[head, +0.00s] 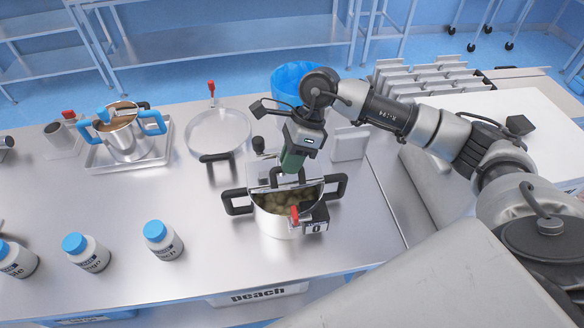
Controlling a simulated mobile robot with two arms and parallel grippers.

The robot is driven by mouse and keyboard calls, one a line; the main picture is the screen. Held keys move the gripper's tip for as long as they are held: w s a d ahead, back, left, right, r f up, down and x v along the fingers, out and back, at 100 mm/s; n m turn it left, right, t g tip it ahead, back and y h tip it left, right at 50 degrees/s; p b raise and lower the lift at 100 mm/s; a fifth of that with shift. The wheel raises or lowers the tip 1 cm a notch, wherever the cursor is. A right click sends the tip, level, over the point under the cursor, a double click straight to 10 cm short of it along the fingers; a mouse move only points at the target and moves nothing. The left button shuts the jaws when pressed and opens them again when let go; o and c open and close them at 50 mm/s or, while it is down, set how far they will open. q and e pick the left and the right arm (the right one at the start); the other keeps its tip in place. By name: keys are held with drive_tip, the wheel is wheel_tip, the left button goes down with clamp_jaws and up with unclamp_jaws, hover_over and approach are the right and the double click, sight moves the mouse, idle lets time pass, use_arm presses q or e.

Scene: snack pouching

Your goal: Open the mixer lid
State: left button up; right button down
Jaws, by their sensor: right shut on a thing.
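The mixer (272,224) is a round steel pot with black side handles, a red knob and a small black box marked "0" at its front right. Its lid (262,186) stands tilted up at the back, and brownish chunks show inside the pot. My right gripper (291,170) comes down from above at the back of the mixer and is shut on the lid's black handle (287,181). The fingertips are partly hidden by the gripper's dark green end. My left gripper is not in view.
A pot with blue handles (126,137) stands on a tray at left. Several blue-capped bottles (163,242) stand at the front left. A blue bin (290,78) is behind the table. Bare steel table lies left of the mixer.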

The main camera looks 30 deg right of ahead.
drive_tip(key=shift+w+d+f+m+g+y+b, duration=0.15)
drive_tip(key=shift+w+d+m+g+y+b, duration=0.15)
drive_tip(key=shift+w+g+b, duration=0.5)
drive_tip(key=shift+w+d+f+m+g+y+b, duration=0.15)
drive_tip(key=shift+w+g+y+b, duration=0.35)
drive_tip(key=shift+g+b, duration=0.5)
drive_tip(key=shift+w, duration=0.15)
drive_tip(key=c, duration=1.1)
unclamp_jaws()
drive_tip(key=shift+a, duration=0.1)
drive_tip(key=b+v, duration=0.3)
drive_tip(key=v, duration=0.7)
drive_tip(key=shift+w+r, duration=0.25)
drive_tip(key=shift+r, duration=0.1)
drive_tip(key=shift+c, duration=0.2)
